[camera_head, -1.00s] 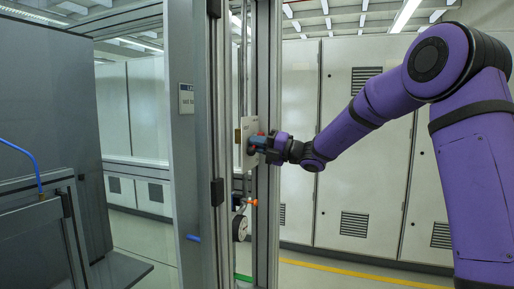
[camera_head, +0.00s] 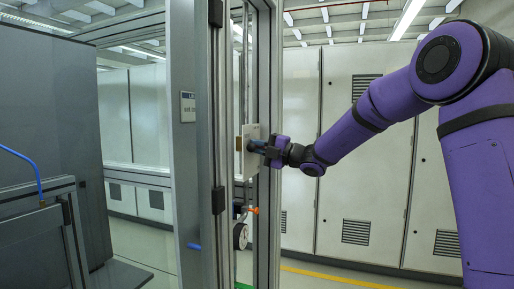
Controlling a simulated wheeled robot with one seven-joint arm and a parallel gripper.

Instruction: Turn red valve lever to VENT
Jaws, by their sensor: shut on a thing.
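My gripper (camera_head: 259,147) is at the pale valve plate (camera_head: 249,160) on the metal frame post, reaching in from the right. No VENT marking can be made out on the plate.
A round gauge (camera_head: 240,236) and an orange knob (camera_head: 254,210) sit below the plate. Grey frame posts (camera_head: 188,150) stand left of my gripper. Pale cabinets (camera_head: 365,200) line the back. A grey cart with a blue hose (camera_head: 33,172) is at left.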

